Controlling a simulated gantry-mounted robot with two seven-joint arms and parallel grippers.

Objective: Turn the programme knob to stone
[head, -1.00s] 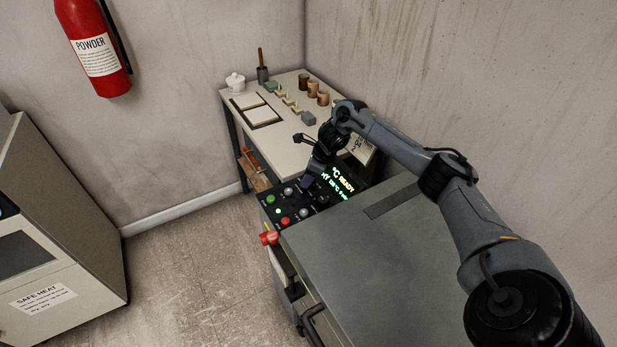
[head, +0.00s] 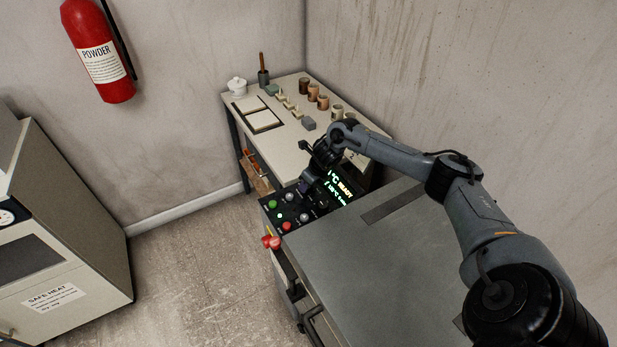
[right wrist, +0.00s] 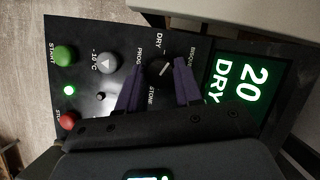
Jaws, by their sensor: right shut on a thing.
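The programme knob (right wrist: 158,71) is round and black with a white mark, on the dark control panel (right wrist: 100,85). In the right wrist view its mark slants to the upper right, between the words DRY and BISQUE; STONE is printed below it. My right gripper (right wrist: 157,88) is shut on the knob, with a purple finger on either side. The lit display (right wrist: 240,85) beside it reads 20 and DRY. In the head view my right gripper (head: 306,189) is down at the panel and hides the knob. My left gripper is not in view.
A green button (right wrist: 65,55), a grey -10 °C button (right wrist: 107,63) and a red button (right wrist: 67,121) sit near the knob. A red switch handle (head: 270,242) projects at the panel's front corner. A table (head: 285,150) with pots and blocks stands behind.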

